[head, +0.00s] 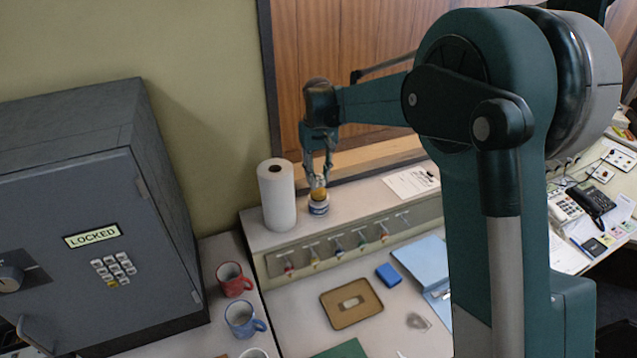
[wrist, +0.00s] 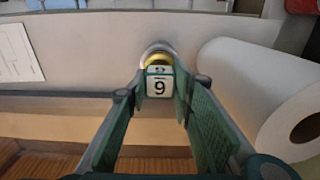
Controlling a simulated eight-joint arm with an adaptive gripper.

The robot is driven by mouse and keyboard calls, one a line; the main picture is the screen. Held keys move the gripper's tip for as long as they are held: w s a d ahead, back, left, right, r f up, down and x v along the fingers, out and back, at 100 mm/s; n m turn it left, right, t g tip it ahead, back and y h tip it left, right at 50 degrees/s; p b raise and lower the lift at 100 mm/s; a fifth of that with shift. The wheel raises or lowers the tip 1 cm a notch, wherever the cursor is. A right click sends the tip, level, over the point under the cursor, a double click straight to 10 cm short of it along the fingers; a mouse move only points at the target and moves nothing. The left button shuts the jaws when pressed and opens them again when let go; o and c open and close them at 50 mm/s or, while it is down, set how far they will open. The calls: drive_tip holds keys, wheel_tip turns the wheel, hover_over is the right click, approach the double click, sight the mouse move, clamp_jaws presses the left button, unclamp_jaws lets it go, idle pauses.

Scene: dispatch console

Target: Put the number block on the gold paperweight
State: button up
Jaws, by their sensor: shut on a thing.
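The number block (wrist: 159,84) is a small white block with a black 9, between my fingertips in the wrist view. My gripper (head: 318,177) is shut on it and points down over the raised shelf. The gold paperweight (wrist: 158,60) shows just beyond the block in the wrist view. In the head view the gold paperweight (head: 319,193) sits right below my fingertips, on a small white and blue round object (head: 319,207). The block is mostly hidden by the fingers there. I cannot tell whether block and paperweight touch.
A paper towel roll (head: 277,196) stands close left of my gripper in the head view; it is at right in the wrist view (wrist: 255,90). A paper sheet (head: 411,181) lies on the shelf (head: 365,204) to the right. Mugs (head: 234,280) and a brown tray (head: 338,313) are lower.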

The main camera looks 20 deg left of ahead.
sight(319, 177)
drive_tip(key=shift+f, duration=1.15)
drive_tip(key=shift+f, duration=0.15)
drive_tip(key=o, duration=0.8)
wheel_tip(319, 177, up, 12)
drive_tip(key=shift+r, duration=0.2)
drive_tip(key=shift+d, duration=0.1)
idle(0.4)
